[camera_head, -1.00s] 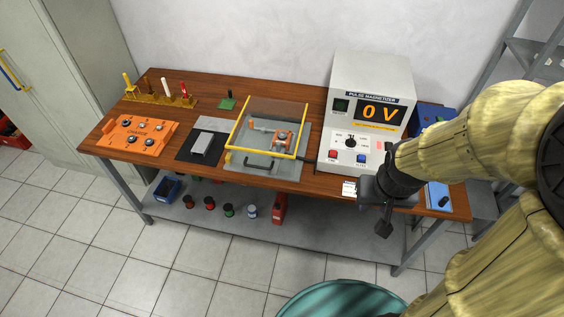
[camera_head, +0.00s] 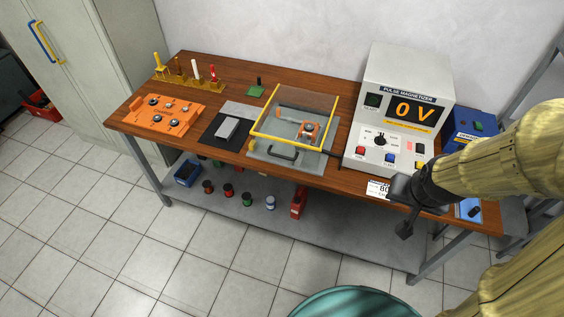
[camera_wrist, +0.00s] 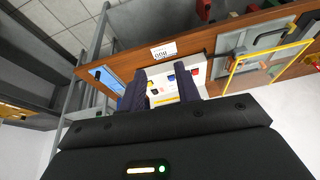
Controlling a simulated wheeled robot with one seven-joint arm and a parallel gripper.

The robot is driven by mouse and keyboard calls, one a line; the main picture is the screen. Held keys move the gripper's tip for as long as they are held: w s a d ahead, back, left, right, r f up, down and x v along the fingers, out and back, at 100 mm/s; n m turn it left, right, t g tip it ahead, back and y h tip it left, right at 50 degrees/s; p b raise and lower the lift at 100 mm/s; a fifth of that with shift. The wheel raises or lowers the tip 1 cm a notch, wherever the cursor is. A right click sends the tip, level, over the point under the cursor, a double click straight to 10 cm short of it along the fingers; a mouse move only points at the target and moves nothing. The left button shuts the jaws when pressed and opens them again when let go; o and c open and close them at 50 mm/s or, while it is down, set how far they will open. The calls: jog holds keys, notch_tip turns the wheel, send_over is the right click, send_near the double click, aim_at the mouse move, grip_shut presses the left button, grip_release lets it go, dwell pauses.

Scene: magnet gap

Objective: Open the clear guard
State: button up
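The clear guard (camera_head: 303,98) is a transparent panel with a yellow frame, set over a grey fixture on the wooden bench. An orange and grey part (camera_head: 308,130) shows through it. A dark handle (camera_head: 283,154) lies at the fixture's front edge. In the wrist view the yellow guard frame (camera_wrist: 275,49) is at the upper right. My gripper (camera_head: 404,228) is in front of the bench's front edge, to the right of the guard and apart from it. Its two dark fingers (camera_wrist: 161,88) stand apart with nothing gripped between them.
The pulse magnetizer (camera_head: 405,105), reading 0 V, stands right of the guard. A grey block on a black mat (camera_head: 214,140) and an orange tray (camera_head: 165,113) are to the left. A teal round object (camera_head: 355,303) is on the floor side. Open floor lies in front.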

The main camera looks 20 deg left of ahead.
jog(key=w+a+f+m+t+y+b, duration=0.2)
jog(key=w+a+f+t+b, duration=0.1)
jog(key=w+a+f+b, duration=0.4)
jog(key=w+a+f+m+t+y+b, duration=0.1)
jog(key=w+a+f+t+y+b, duration=0.2)
jog(key=f+b, duration=0.5)
jog(key=a+f+m+t+y+b, duration=0.3)
jog(key=a+f+y+b, duration=0.5)
jog(key=a+b, duration=0.5)
notch_tip(320, 180, down, 2)
jog(key=b, duration=0.3)
jog(key=shift+s+a+m+t+b, duration=0.2)
jog(key=shift+a+m+t+b, duration=0.1)
jog(key=shift+a, duration=0.05)
jog(key=shift+f, duration=0.1)
